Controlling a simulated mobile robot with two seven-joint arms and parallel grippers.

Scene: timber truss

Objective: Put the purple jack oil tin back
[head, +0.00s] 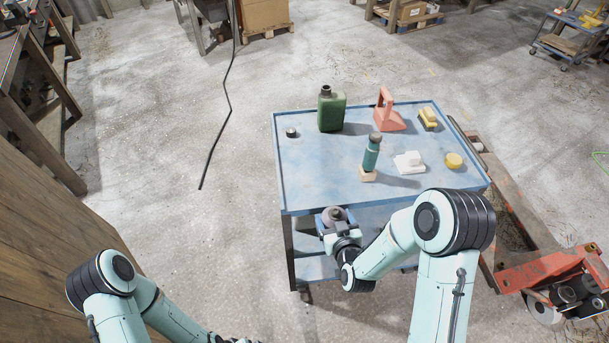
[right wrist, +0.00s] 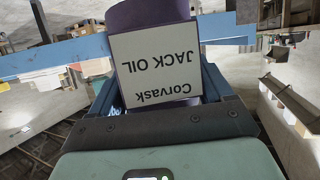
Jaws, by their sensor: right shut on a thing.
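The purple jack oil tin (head: 334,214) is held in my right gripper (head: 336,226) just outside the near edge of the blue cart's top (head: 310,175). In the right wrist view the tin (right wrist: 147,14) fills the space between the fingers, and its white label reads "Corvask JACK OIL" upside down. My right gripper (right wrist: 155,100) is shut on it. The gripper hides the tin's lower part in the head view. Of my left arm only links show at the bottom left; its gripper is out of the picture.
On the cart top are a green canister (head: 331,112), a salmon-coloured handled item (head: 388,115), a teal bottle (head: 371,154), a white block (head: 409,160), a yellow round item (head: 454,161), a yellow item (head: 428,118) and a small dark tin (head: 291,132). The left-front top is bare. A red pallet jack (head: 545,268) stands right.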

